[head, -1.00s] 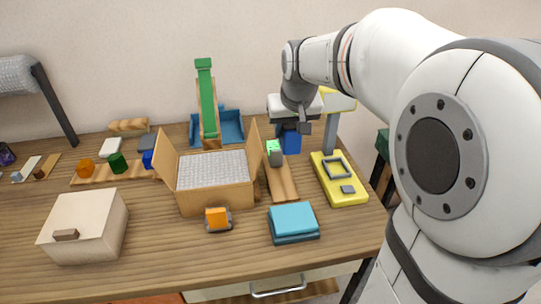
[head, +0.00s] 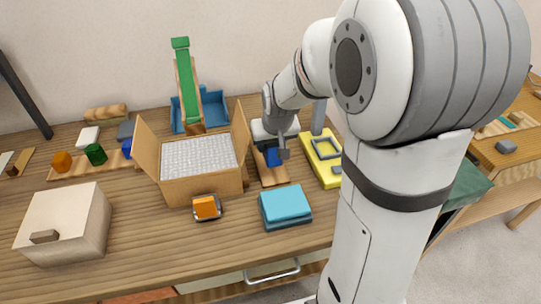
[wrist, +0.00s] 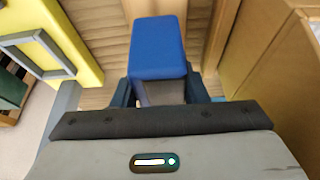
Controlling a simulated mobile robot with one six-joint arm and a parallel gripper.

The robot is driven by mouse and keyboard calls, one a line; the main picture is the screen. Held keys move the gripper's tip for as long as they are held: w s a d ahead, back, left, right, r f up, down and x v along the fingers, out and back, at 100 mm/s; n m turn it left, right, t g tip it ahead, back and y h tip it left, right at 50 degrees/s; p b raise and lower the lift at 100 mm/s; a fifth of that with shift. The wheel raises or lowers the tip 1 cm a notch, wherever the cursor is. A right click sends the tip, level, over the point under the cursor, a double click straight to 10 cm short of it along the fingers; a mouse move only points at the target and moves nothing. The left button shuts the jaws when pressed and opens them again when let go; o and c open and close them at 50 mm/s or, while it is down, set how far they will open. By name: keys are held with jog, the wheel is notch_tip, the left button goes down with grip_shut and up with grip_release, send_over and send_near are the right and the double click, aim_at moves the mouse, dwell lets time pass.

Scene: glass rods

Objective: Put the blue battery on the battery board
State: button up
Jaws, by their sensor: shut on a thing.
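The blue battery (wrist: 158,45), a block with a blue upper part and a grey lower part, is between the fingers of my gripper (wrist: 160,92) in the wrist view. In the head view the blue battery (head: 272,156) shows just below my gripper (head: 273,146). The gripper is shut on it. A wooden strip, which looks like the battery board (head: 273,178), lies beneath, between the open carton and the yellow panel. I cannot tell whether the battery touches the board. The green-and-grey block seen there earlier is hidden now.
The open carton (head: 178,190) stands close on the left, its right flap raised beside my gripper. The yellow panel (head: 325,173) with a grey square frame is close on the right. A teal stack (head: 286,204) lies in front. A rack with coloured pieces is at left.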

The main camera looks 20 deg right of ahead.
aim_at(274, 145)
jog(key=shift+f, duration=2.15)
jog(key=shift+f+b, duration=0.15)
jog(key=shift+b, duration=0.15)
jog(key=o, duration=1.2)
jog(key=shift+s+r, duration=0.1)
jog(key=shift+r, duration=0.25)
jog(key=p+v, duration=0.1)
jog(key=v, duration=1)
jog(key=shift+r, duration=0.15)
jog(key=s+f+g, duration=0.1)
jog(key=s+g, duration=0.1)
jog(key=s, duration=1.5)
jog(key=shift+a, duration=0.45)
